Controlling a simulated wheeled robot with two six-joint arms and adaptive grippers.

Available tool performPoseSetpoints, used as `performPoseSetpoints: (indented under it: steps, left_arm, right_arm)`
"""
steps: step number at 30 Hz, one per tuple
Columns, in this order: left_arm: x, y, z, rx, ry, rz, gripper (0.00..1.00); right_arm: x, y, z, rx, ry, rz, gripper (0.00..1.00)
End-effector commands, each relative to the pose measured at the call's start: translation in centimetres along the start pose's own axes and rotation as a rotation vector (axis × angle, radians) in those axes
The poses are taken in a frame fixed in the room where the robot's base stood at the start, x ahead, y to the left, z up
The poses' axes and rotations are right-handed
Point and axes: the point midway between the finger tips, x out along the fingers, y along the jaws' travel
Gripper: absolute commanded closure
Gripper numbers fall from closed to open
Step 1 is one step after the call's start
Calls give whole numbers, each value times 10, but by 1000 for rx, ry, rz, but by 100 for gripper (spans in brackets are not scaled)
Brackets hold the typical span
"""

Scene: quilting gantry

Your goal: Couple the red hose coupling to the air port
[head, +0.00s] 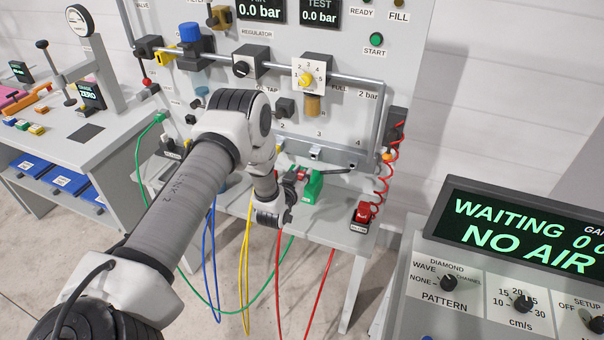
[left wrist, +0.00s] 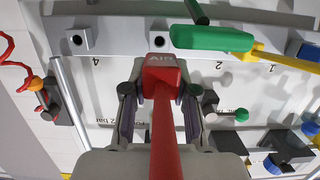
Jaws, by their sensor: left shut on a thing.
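The red hose coupling (left wrist: 163,72), marked AIR, sits between the two fingers of my left gripper (left wrist: 160,92) in the left wrist view, with its red hose running down toward the camera. In the head view my left gripper (head: 292,184) is low in front of the panel, and a bit of the red coupling (head: 301,174) shows there. A port block (left wrist: 158,38) shows just beyond the coupling's head; whether they touch I cannot tell. A port with a dark hole (left wrist: 78,40) by the number 4 is empty. I cannot read which port is the air port.
A green-handled part (left wrist: 210,38) lies close beside the coupling; it shows green in the head view (head: 313,186). A red block (head: 363,212) stands on the ledge at right, near a coiled red hose (head: 384,180). Coloured hoses hang below. The display (head: 530,225) reads NO AIR.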

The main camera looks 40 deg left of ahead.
Motion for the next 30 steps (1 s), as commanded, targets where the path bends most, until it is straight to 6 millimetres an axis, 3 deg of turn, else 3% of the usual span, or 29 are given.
performPoseSetpoints:
  steps: [5, 18, 30]
  left_arm:
    - [8, 0, 2, 1, 1, 3, 100]
    - [53, 0, -8, 1, 2, 3, 100]
    - [57, 0, -12, 1, 0, 3, 100]
  right_arm:
    - [10, 0, 0, 0, 1, 0, 60]
    - [42, 0, 0, 0, 1, 0, 60]
    - [43, 0, 0, 0, 1, 0, 60]
